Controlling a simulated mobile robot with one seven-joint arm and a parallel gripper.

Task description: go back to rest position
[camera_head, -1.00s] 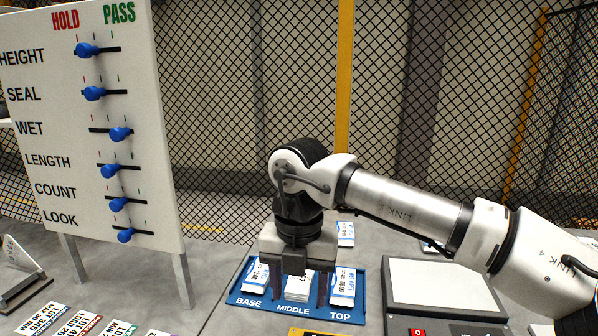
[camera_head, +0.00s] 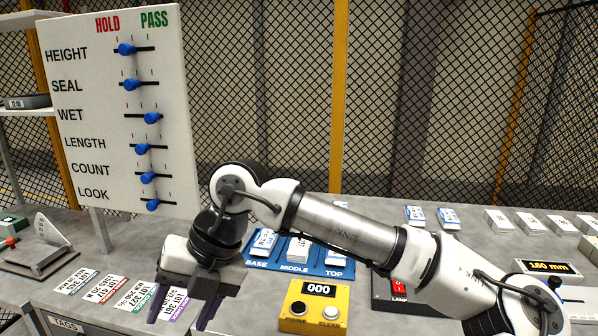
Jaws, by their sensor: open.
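My gripper (camera_head: 185,303) hangs at the end of my arm, low over the front left of the grey bench, pointing down. Its two dark fingers are apart and nothing is seen held between them. A lot tag (camera_head: 173,305) shows behind and between the fingers; I cannot tell the height of the fingertips above it. My arm crosses from the lower right and hides part of the blue tray (camera_head: 290,267) marked BASE, MIDDLE and TOP, which holds white packets.
A white HOLD/PASS board (camera_head: 112,120) with several blue sliders stands at the left. A yellow counter box (camera_head: 316,308) reading 000 sits right of my gripper. More packets (camera_head: 432,216) stand at the back right. A mesh fence (camera_head: 270,100) closes the back.

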